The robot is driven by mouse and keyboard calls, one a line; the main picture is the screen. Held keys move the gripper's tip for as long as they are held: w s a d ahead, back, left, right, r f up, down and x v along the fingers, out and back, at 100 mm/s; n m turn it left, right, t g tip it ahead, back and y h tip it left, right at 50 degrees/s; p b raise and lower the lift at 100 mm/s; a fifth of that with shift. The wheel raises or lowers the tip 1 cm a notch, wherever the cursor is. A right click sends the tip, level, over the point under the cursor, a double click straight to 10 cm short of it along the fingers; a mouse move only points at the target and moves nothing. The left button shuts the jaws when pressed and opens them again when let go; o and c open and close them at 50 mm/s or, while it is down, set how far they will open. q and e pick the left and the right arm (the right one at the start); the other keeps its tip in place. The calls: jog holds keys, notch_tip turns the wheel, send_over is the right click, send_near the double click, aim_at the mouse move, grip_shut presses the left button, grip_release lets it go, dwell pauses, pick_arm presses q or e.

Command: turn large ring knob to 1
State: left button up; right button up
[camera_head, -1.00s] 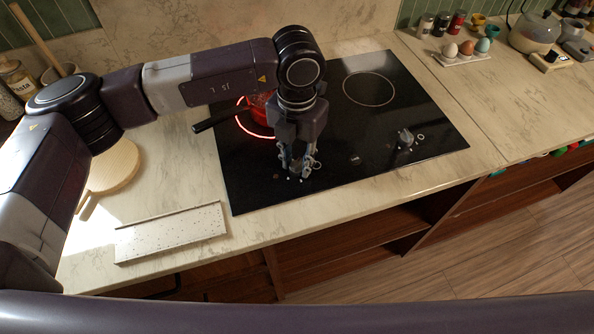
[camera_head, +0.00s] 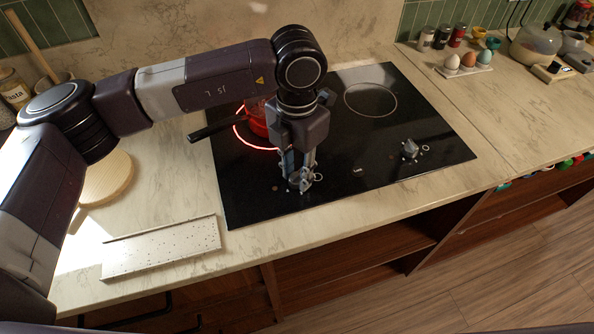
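The black glass cooktop (camera_head: 340,190) is set into the counter, with a small knob near its front edge at the left and another at the right. The left knob (camera_head: 301,184) is between or just below the fingertips of my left gripper (camera_head: 300,178), which points down. The fingers partly hide this knob, so its setting cannot be read. I cannot tell whether the fingers press on it. The right knob (camera_head: 409,149) stands free. The left cooking ring (camera_head: 241,137) glows red under a red pan (camera_head: 257,118). The right cooking ring (camera_head: 370,100) is unlit. My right gripper is not in view.
The pan's dark handle (camera_head: 213,128) sticks out left. A speckled white board (camera_head: 160,248) lies at the counter's front left, near a round wooden board (camera_head: 105,178). An egg holder (camera_head: 466,69) stands at the back right.

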aim_at(297, 174)
pick_arm(q)
jog(key=o, duration=0.5)
jog(key=shift+c, duration=0.2)
notch_tip(297, 174, up, 12)
dwell(0.5)
